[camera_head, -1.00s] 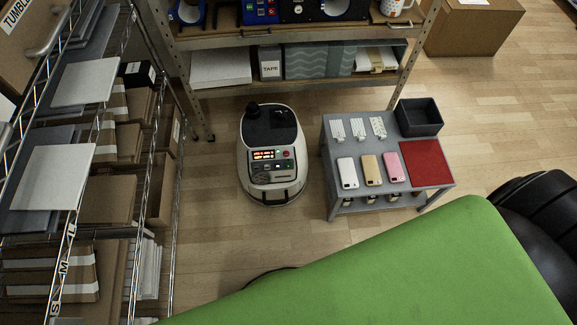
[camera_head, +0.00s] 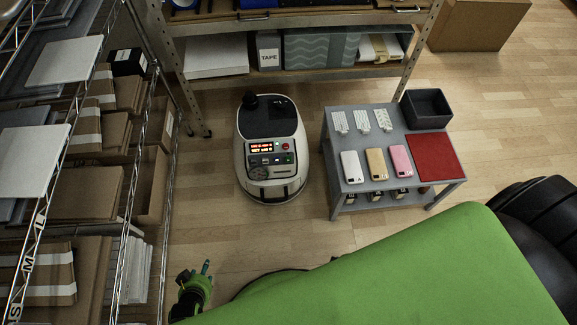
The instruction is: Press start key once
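The top of the metal shelf, with a blue device (camera_head: 258,4) on it, is cut off by the upper edge; no key on it can be made out. A white and black machine (camera_head: 270,190) stands on the floor, with a lit orange display and small coloured buttons on its panel (camera_head: 271,158). Which key is the start key cannot be read. What looks like my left gripper (camera_head: 203,272) shows small at the bottom left, with a teal tip pointing up, well below the machine and touching nothing. Its opening cannot be made out. My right gripper is not in view.
A grey table (camera_head: 365,187) with phones, a red mat (camera_head: 434,157) and a dark bin (camera_head: 426,108) stands right of the machine. A wire rack with boxes (camera_head: 88,193) fills the left. The floor between is free. My green body covers the lower right.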

